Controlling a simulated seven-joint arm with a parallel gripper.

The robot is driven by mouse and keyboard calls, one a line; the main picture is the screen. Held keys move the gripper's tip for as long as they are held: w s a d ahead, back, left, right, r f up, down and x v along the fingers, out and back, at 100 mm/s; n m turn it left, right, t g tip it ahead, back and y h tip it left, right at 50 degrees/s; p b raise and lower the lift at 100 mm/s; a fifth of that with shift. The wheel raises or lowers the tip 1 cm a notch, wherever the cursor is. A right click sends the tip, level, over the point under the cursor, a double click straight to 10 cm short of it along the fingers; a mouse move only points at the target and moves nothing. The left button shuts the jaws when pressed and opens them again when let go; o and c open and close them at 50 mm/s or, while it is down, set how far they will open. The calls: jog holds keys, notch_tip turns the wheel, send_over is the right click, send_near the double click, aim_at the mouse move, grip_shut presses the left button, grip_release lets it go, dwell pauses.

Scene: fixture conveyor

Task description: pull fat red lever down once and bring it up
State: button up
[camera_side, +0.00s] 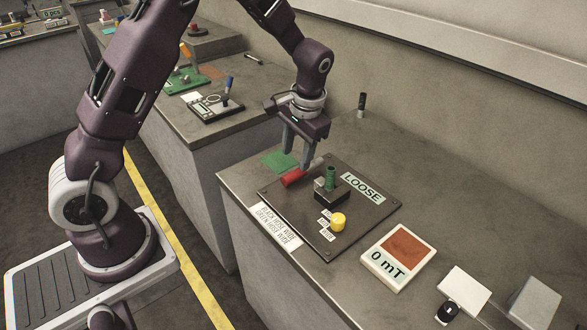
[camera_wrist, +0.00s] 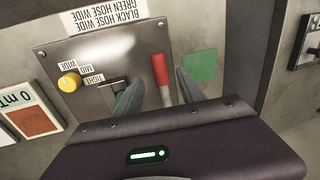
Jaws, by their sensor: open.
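The fat red lever (camera_side: 292,177) lies low at the far left edge of a dark panel (camera_side: 310,232) on the bench. In the wrist view the red lever (camera_wrist: 160,69) shows as a thick red bar above a pale strip. My gripper (camera_side: 297,160) is open and points down just above the lever. In the wrist view my gripper's fingers (camera_wrist: 160,76) stand on either side of the lever's line, with a gap on both sides. I cannot tell whether a finger touches it. The lever's lower part is partly hidden by my gripper.
A green ribbed piece (camera_side: 330,177) stands on the panel close to the lever, with a yellow knob (camera_side: 338,220) and a LOOSE label (camera_side: 362,187). A green patch (camera_side: 280,161) lies beyond the panel. A 0 mT display (camera_side: 398,256) sits right of the panel.

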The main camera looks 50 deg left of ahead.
aim_at(292, 174)
jog(key=f, duration=0.3)
jog(key=a+f, duration=0.1)
jog(key=f, duration=0.3)
jog(key=shift+a, duration=0.2)
grip_shut()
dwell(1.0)
